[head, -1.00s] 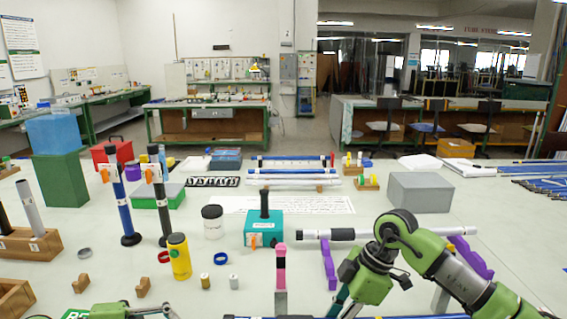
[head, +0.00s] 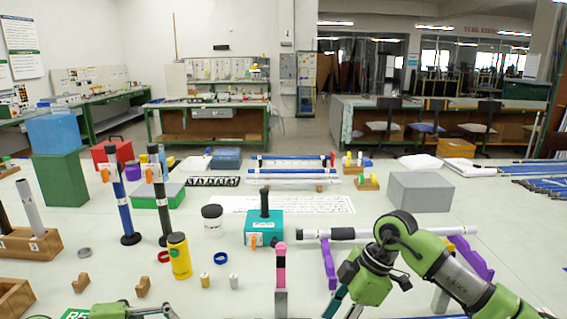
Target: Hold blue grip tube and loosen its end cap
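A blue upright tube (head: 123,200) stands at the left of the table, with a black foot, a pale band, a dark top and an orange clip. I cannot tell for sure that it is the blue grip tube, or which part is its end cap. My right gripper (head: 345,303) points down at the bottom edge, right of the middle and far from this tube. Its fingertips are cut off, so its opening and contents do not show. Only a green part of my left arm shows at the bottom left; its gripper is out of frame.
A black-handled rod (head: 352,234) lies across purple supports (head: 329,262). A pink-topped post (head: 281,262) stands left of them. A teal block (head: 263,230), a yellow bottle (head: 179,256) and a wooden rack (head: 45,243) stand farther left. A grey box (head: 421,193) is back right.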

